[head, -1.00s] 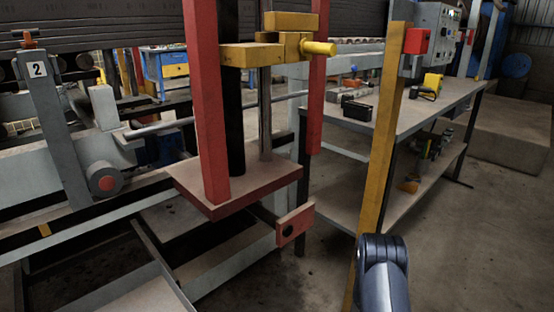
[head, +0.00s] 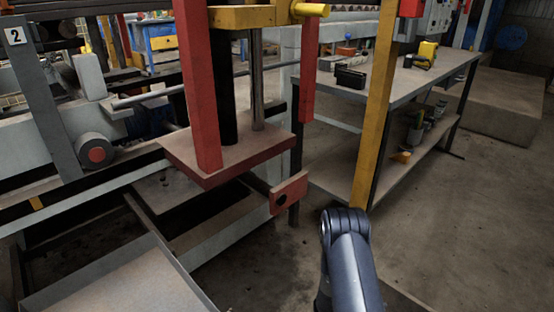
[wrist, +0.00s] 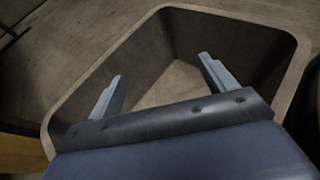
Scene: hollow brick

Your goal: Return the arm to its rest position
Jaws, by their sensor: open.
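My gripper (wrist: 162,88) shows in the wrist view with its two fingers wide apart and nothing between them. It is over an open box-like bin (wrist: 205,12), whose rim runs around the fingers. The visible part of the bin's inside looks empty. In the head view only a dark link of my arm shows at the bottom, right of centre; my gripper is out of sight there.
A red-framed press (head: 230,160) with a yellow clamp stands left of my arm. A yellow post (head: 381,110) rises just behind my arm. A workbench (head: 415,85) with tools stands at the back right. Concrete floor (head: 470,220) at the right is clear.

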